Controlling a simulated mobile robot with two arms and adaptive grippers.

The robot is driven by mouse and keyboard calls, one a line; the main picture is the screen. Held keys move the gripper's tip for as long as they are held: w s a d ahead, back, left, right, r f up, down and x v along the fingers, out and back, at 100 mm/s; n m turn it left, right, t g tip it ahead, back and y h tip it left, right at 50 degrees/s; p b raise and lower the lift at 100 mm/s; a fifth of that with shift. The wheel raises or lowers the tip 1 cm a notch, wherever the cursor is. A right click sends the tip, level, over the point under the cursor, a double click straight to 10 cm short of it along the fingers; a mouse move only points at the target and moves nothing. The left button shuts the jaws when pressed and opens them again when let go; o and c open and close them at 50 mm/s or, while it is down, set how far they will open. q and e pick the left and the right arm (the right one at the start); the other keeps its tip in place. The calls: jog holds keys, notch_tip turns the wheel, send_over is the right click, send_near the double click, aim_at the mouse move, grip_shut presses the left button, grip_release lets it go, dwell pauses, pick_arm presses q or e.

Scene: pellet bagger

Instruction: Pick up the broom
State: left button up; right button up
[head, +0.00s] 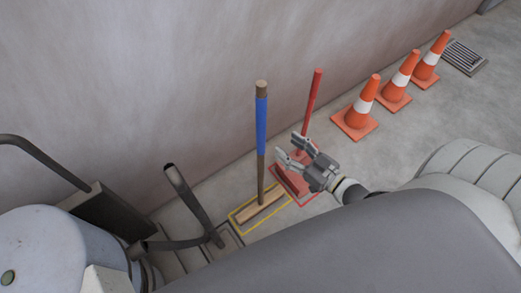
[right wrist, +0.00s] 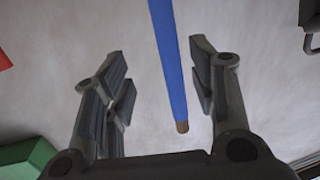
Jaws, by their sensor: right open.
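The broom (head: 261,127) stands upright near the wall, with a wooden handle, a blue sleeve and a wooden head on the floor inside a yellow outline. My right gripper (head: 289,146) is open and empty, just right of the handle in the head view, its fingers pointing toward it. In the right wrist view the blue sleeve (right wrist: 168,55) runs between the spread fingers, apparently beyond them, and ends in a brown tip. I see no contact. My left gripper is not in view.
A red-handled tool (head: 312,100) with a red head stands in a red outline, close behind my right gripper. Several orange cones (head: 361,110) line the wall at right, near a floor grate (head: 464,57). A dark pipe (head: 194,204) rises left of the broom.

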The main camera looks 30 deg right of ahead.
aim_at(265, 127)
jog(key=shift+y, duration=0.4)
jog(key=w, duration=0.1)
jog(key=w+a+r, duration=0.1)
jog(key=w, duration=0.1)
jog(key=w+a+r, duration=0.1)
jog(key=w, duration=0.1)
jog(key=shift+a+r, duration=0.2)
jog(key=shift+p+x, duration=0.4)
jog(key=shift+x, duration=2.35)
jog(key=shift+f, duration=0.1)
jog(key=shift+c, duration=0.4)
jog(key=c, duration=0.9)
grip_shut()
jog(key=shift+r, duration=0.3)
